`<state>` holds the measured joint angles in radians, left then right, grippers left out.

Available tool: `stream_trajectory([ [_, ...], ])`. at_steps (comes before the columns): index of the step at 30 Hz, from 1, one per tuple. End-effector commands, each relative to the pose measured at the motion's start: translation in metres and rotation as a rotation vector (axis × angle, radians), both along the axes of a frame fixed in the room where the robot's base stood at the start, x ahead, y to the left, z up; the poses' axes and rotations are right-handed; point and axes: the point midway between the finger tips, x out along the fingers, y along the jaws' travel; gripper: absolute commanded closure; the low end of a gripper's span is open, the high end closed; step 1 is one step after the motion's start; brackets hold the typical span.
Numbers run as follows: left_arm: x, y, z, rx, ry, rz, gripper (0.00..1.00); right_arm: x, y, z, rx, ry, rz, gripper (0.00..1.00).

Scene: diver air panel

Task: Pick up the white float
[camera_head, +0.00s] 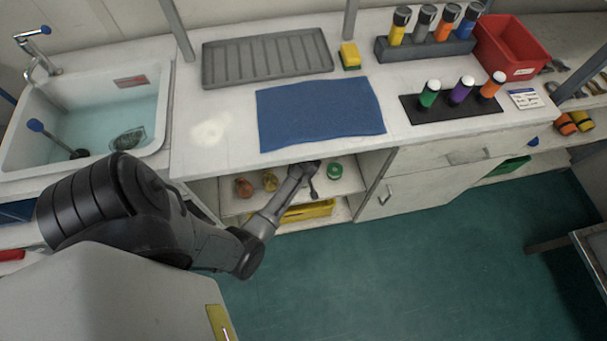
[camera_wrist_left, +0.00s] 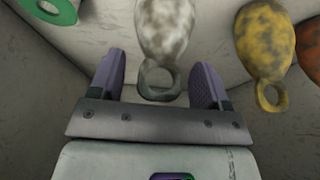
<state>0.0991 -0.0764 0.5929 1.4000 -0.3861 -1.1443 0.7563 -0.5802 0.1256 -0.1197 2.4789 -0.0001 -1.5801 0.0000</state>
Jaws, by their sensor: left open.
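The white float (camera_wrist_left: 167,28), mottled with grey-brown and with a grey ring at its near end, shows in the left wrist view. My left gripper (camera_wrist_left: 158,82) is open, with a finger on either side of that ring; I cannot tell whether either finger touches it. In the head view my left gripper (camera_head: 303,172) reaches into the open shelf under the counter, and I cannot make out the white float there. My right gripper is not in view.
Beside the white float are a yellow float (camera_wrist_left: 264,38) and an orange float (camera_wrist_left: 312,45). A green ring (camera_wrist_left: 48,10) lies on the other side, near the shelf wall. A yellow tray (camera_head: 308,211) sits below the shelf. The counter edge overhangs the opening.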

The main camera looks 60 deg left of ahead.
Motion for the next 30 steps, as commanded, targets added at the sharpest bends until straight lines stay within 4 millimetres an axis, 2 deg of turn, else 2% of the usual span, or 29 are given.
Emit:
stream_trajectory([
  [1, 0.0002, 0.0013, -0.0043, 0.002, -0.001, 0.000, 0.30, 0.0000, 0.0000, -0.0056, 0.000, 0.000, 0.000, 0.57],
  [10, 0.0001, 0.0015, -0.0028, 0.001, -0.001, 0.001, 0.31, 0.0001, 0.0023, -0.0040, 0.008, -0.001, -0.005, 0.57],
  [30, -0.0002, 0.0014, -0.0035, 0.000, 0.001, 0.001, 0.96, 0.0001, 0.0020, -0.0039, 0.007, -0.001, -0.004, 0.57],
])
